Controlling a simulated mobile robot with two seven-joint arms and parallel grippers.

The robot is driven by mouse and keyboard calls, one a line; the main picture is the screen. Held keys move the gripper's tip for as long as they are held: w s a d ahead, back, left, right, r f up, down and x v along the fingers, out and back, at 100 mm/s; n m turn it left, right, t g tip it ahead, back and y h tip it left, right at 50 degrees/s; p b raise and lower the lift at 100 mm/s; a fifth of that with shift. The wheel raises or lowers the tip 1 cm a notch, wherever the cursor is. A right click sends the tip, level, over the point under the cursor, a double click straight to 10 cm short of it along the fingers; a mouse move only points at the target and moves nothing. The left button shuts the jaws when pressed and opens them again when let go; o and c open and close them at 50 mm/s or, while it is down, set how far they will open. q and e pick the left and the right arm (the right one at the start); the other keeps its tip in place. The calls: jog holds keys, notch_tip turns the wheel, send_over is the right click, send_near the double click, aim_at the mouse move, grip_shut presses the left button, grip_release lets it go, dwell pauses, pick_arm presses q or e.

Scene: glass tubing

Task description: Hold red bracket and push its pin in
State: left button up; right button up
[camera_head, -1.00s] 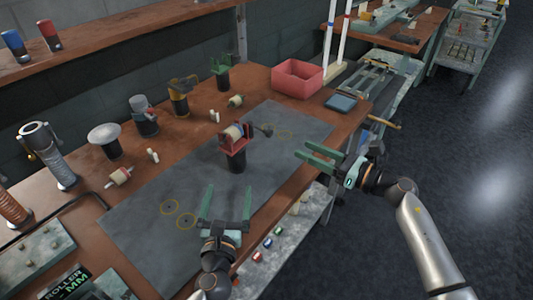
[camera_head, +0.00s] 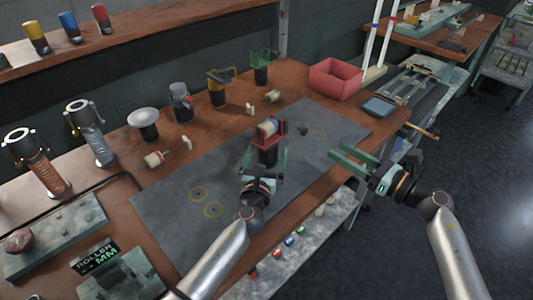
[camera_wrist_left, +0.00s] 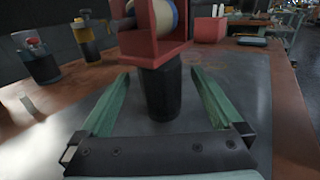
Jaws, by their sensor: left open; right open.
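The red bracket (camera_head: 269,143) stands upright on a black cylindrical post (camera_head: 268,157) on the grey mat, with a pale and blue roller (camera_head: 268,127) in it. In the left wrist view the bracket (camera_wrist_left: 150,47) is cut off at the top, and its post (camera_wrist_left: 160,92) stands between the fingers. My left gripper (camera_wrist_left: 160,92) is open around the post, with a gap on both sides. In the head view the left gripper (camera_head: 262,165) is at the bracket's near side. My right gripper (camera_head: 353,157) is open and empty, right of the bracket. The pin is hard to make out.
A red bin (camera_head: 335,80) and a dark tablet (camera_head: 379,107) stand at the table's right end. The grey mat (camera_head: 165,215) is clear left of the bracket.

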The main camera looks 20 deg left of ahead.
pick_arm(q)
grip_shut()
pick_arm(e)
jog(key=shift+r, duration=0.1)
jog(key=shift+c, duration=0.8)
jog(key=shift+d+r, duration=0.25)
jog(key=shift+c, duration=0.7)
jog(key=s+d+r+n+g+h, duration=0.2)
jog(key=d, duration=0.1)
jog(key=shift+d+r+h, duration=0.1)
jog(key=shift+r+h, duration=0.2)
jog(key=shift+r, duration=0.05)
grip_shut()
jog(key=shift+s+d+r+h, duration=0.1)
jog(key=shift+s+d+h, duration=0.15)
jog(key=shift+d+h, duration=0.35)
jog(key=shift+a, duration=0.1)
